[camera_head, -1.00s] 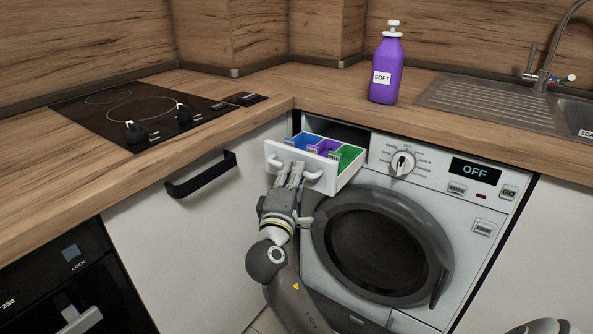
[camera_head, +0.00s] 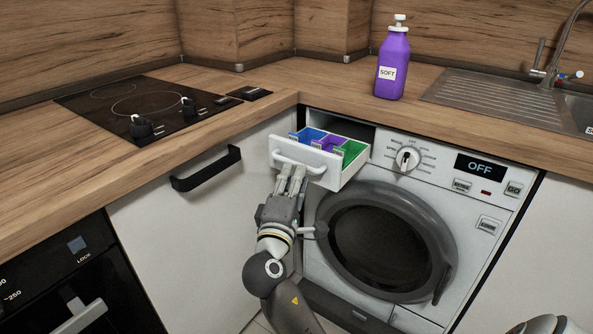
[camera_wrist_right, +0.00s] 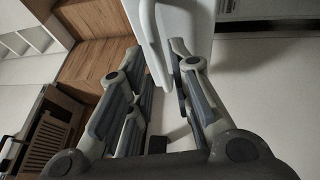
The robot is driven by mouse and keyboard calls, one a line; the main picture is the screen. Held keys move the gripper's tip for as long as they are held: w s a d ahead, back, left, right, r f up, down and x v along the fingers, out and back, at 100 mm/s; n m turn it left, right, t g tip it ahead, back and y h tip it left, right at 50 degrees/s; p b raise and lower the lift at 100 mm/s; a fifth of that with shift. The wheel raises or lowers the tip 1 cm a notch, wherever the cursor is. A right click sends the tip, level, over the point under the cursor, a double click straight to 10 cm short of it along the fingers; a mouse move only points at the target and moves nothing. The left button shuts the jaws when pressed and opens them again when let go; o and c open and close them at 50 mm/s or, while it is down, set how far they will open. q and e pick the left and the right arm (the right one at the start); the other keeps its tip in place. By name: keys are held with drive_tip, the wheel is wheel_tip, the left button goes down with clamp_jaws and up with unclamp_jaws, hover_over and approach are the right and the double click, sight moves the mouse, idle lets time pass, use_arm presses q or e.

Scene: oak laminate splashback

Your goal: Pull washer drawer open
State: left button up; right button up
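The washer drawer (camera_head: 312,155) sticks out from the top left of the washing machine (camera_head: 315,250). Its blue, purple and green compartments show from above. Its front is white with a curved white handle (camera_head: 293,158). My right gripper (camera_head: 291,172) is just below the handle, fingers pointing up at it. In the right wrist view my right gripper (camera_wrist_right: 158,55) has its fingers apart, with the white handle (camera_wrist_right: 150,35) and drawer front (camera_wrist_right: 188,25) beyond and between the tips. It looks open and not gripping; whether a fingertip touches the handle is unclear. My left gripper is not in view.
A purple SOFT bottle (camera_head: 392,68) stands on the wooden counter (camera_head: 330,85) above the washer. A black cabinet handle (camera_head: 207,168) is left of the drawer. The round washer door (camera_head: 385,245) is shut. A hob (camera_head: 140,105) and a sink lie either side.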

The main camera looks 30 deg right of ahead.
drive_tip(key=v, duration=0.8)
drive_tip(key=shift+s+a, duration=0.2)
drive_tip(key=shift+f, duration=0.1)
